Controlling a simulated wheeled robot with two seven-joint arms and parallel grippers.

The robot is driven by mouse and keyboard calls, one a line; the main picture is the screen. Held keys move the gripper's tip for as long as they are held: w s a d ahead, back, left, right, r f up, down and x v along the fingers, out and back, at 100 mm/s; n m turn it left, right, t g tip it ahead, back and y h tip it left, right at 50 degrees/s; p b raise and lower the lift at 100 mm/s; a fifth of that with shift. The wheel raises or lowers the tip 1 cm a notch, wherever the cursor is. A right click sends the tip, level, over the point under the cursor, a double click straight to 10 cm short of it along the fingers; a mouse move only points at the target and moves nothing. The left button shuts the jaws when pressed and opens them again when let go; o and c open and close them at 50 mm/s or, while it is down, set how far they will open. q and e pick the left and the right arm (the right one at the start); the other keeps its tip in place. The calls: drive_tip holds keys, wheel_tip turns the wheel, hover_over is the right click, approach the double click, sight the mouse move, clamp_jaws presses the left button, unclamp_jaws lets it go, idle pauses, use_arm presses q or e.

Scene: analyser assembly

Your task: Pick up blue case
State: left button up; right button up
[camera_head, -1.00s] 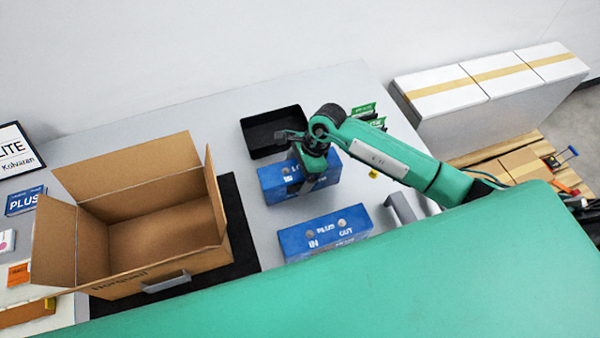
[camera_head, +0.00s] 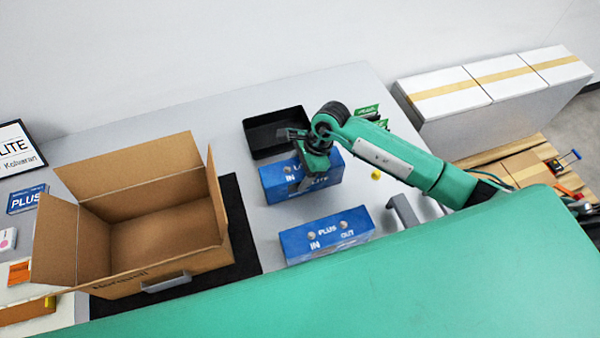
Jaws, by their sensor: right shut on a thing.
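A blue case (camera_head: 275,187) marked LITE stands on the grey table behind a second blue case (camera_head: 328,238) marked PLUS. My right gripper (camera_head: 308,182) reaches down over the LITE case from above and is shut on it near its middle. The gripper and wrist hide part of the case's top and front. Whether the case is clear of the table I cannot tell. The PLUS case stands untouched in front. My left gripper is not in view.
An open cardboard box (camera_head: 150,276) stands on a black mat (camera_head: 240,225) at the left. A black tray (camera_head: 262,150) lies behind the LITE case. A grey bracket (camera_head: 403,211) stands right of the PLUS case. White boxes (camera_head: 480,95) stand at the far right.

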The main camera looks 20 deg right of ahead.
wheel_tip(320, 180, up, 19)
drive_tip(key=b, duration=0.4)
